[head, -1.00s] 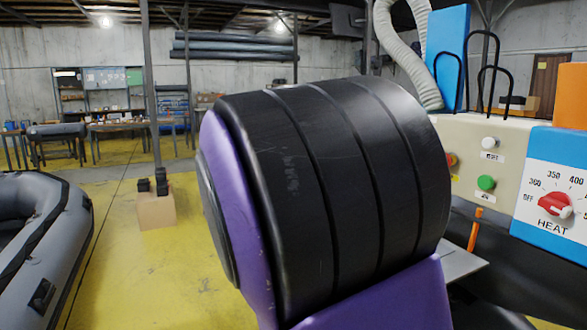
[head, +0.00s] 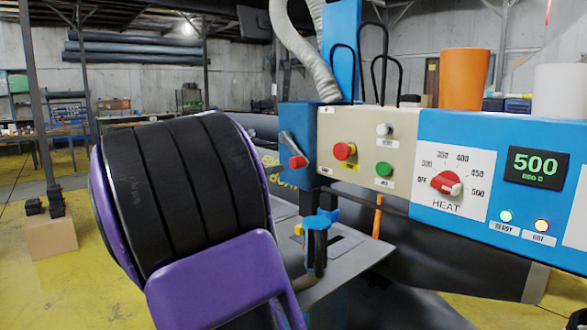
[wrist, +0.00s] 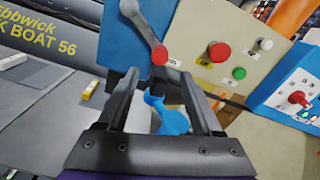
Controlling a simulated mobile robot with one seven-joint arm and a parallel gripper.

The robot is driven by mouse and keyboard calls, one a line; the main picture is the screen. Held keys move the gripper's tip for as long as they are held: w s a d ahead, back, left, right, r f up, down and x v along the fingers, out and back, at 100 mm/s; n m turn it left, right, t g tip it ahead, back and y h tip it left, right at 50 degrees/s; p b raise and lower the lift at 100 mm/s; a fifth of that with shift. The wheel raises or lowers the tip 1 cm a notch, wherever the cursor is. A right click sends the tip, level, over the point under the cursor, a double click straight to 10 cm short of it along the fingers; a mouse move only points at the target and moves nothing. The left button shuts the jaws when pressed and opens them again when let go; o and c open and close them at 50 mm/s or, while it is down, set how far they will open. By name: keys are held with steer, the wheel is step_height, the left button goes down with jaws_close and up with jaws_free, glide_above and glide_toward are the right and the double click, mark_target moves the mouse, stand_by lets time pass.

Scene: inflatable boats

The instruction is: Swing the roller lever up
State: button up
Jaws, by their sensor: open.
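The roller lever (head: 290,143) is a short grey arm with a red knob (head: 298,162) at its lower end, on the blue left side of the machine. It slants downward. In the wrist view the lever (wrist: 144,28) comes in from the top, and its red knob (wrist: 160,54) lies just beyond my fingertips, roughly between them in the picture. My gripper (wrist: 160,80) is open, with nothing held. I cannot tell how far apart in depth the knob and fingertips are.
Right of the lever are a red button (head: 345,151), a green button (head: 384,169) and a heat dial (head: 447,183). A blue part (head: 321,219) sits below the lever, above a grey plate (head: 352,256). A grey boat (wrist: 48,42) lies behind. An orange cup (head: 464,78) stands on top.

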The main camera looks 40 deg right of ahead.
mark_target(292, 165)
steer(key=d, duration=0.8)
steer(key=shift+w+d+b, duration=0.35)
steer(key=shift+d, duration=0.05)
jaws_close()
stand_by(0.9)
